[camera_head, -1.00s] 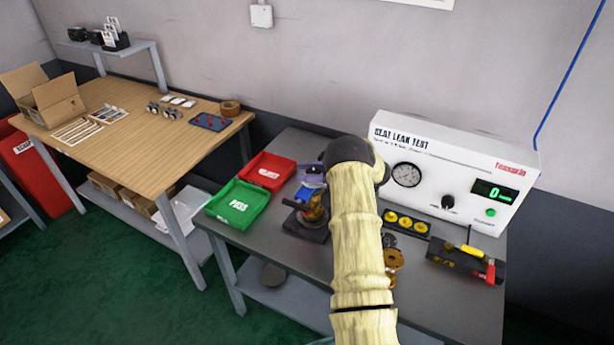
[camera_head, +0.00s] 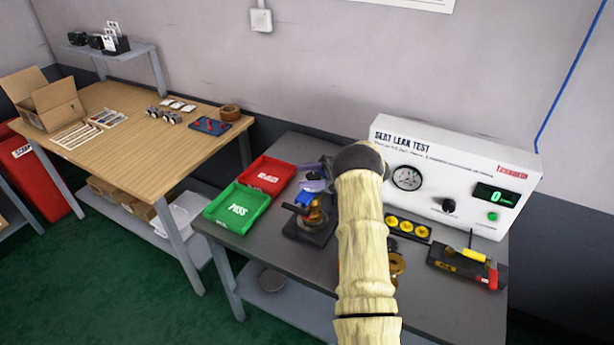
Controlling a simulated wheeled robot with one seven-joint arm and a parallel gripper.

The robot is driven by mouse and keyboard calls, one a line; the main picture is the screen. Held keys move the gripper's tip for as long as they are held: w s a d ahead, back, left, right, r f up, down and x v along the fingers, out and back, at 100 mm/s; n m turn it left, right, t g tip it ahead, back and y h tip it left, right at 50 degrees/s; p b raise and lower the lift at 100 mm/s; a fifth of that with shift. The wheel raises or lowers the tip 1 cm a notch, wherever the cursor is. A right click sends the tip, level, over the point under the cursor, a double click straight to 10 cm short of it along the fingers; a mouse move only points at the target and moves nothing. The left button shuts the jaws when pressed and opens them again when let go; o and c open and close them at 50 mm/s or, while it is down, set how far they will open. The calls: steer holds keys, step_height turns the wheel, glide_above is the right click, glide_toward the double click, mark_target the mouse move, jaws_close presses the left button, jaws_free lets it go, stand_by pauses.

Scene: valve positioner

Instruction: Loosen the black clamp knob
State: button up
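A small valve fixture with a dark base (camera_head: 300,232) and a brass-orange body (camera_head: 316,216) stands on the grey bench, left of my arm. A blue part (camera_head: 303,199) shows at its top; I cannot tell whether it belongs to the fixture. My gripper (camera_head: 316,187), seen as a small purple-grey shape, is over the fixture's top. My pale arm hides part of this area. The fingertips are too small to read, and I cannot tell whether they touch anything. I cannot make out the black clamp knob on the fixture.
A green tray (camera_head: 238,212) and a red tray (camera_head: 268,177) lie left of the fixture. The seat leak test box (camera_head: 450,180) stands at the back right. Yellow parts in a black holder (camera_head: 408,226) and a tool rack (camera_head: 465,268) lie right of my arm.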

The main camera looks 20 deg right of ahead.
steer(key=shift+s, duration=0.1)
steer(key=b+v, duration=0.2)
steer(key=v, duration=0.5)
steer(key=shift+d, duration=0.25)
steer(key=shift+r, duration=0.1)
